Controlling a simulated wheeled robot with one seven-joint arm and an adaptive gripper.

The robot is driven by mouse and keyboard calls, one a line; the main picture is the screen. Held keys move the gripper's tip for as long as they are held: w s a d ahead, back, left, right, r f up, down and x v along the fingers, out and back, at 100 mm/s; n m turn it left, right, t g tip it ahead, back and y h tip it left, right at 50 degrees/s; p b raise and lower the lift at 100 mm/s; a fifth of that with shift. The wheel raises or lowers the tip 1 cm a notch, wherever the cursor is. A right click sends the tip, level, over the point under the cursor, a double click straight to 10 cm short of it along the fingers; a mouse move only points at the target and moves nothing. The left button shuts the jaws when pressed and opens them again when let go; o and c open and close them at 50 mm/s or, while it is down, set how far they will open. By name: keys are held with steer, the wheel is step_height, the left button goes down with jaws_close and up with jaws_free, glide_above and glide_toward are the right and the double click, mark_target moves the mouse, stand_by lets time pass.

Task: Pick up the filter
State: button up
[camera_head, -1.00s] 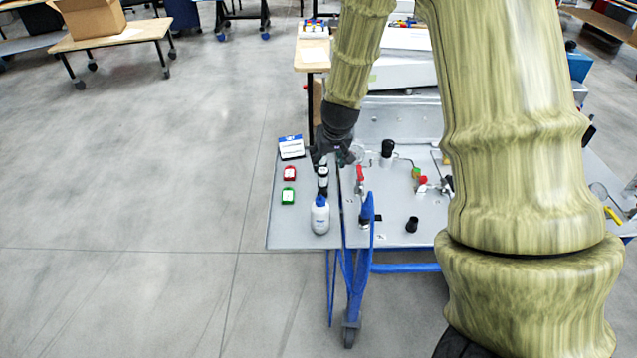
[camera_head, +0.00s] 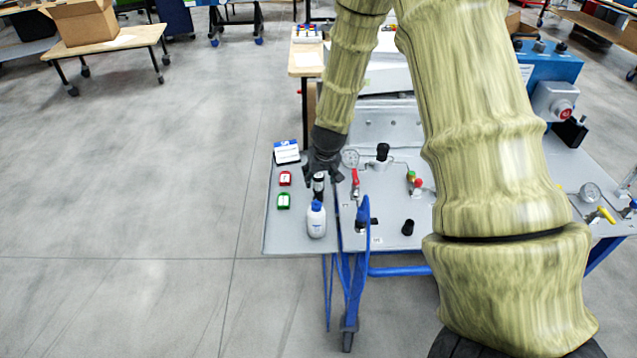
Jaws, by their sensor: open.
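A small dark cylinder with a pale band (camera_head: 318,187), which looks like the filter, stands upright on the left grey panel of the table, just behind a white bottle. My gripper (camera_head: 321,178) is black, points down and is open right at the top of this cylinder. The fingers hide part of its upper end. I cannot tell whether they touch it.
The white bottle (camera_head: 316,220) stands close in front. A red box (camera_head: 285,178), a green box (camera_head: 283,201) and a blue-and-white box (camera_head: 286,152) sit to the left. A red-handled valve (camera_head: 355,182) and a blue upright handle (camera_head: 365,211) are to the right.

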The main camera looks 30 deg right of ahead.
mark_target(317, 182)
steer(key=shift+p+x, duration=0.65)
steer(key=shift+x, duration=1.6)
steer(key=shift+a, duration=0.15)
steer(key=c, duration=1.2)
jaws_close()
